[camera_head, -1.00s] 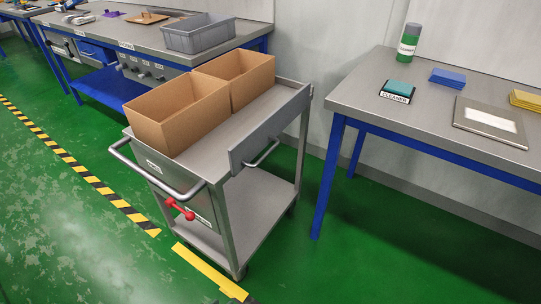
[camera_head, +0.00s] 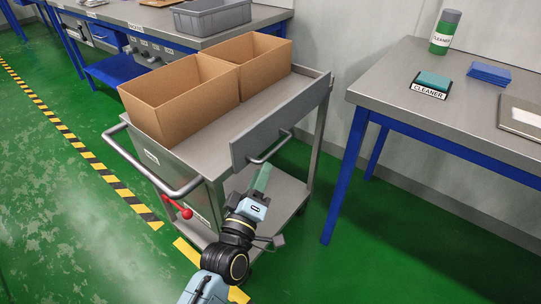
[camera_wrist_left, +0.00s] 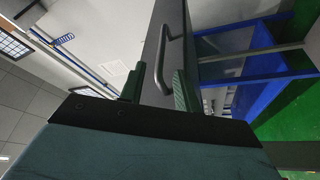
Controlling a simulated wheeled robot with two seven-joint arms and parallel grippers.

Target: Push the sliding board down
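The sliding board (camera_head: 300,112) is a long grey panel along the near right side of the cart, standing above the cart's top. Its bar handle (camera_head: 268,150) sticks out from its face. My left gripper (camera_head: 263,175) is just below and in front of the handle, fingers pointing up toward it. In the left wrist view the two green fingers (camera_wrist_left: 158,88) are spread apart, with the handle (camera_wrist_left: 168,58) and board (camera_wrist_left: 176,20) beyond and between them. The fingers look empty; I cannot tell whether they touch the handle. My right gripper is not in view.
Two open cardboard boxes (camera_head: 183,112) stand on the cart (camera_head: 205,150). A push rail (camera_head: 150,170) and a red lever (camera_head: 178,207) are at its left end. A table (camera_head: 400,100) with cleaner items stands at right. Green floor lies free between cart and table.

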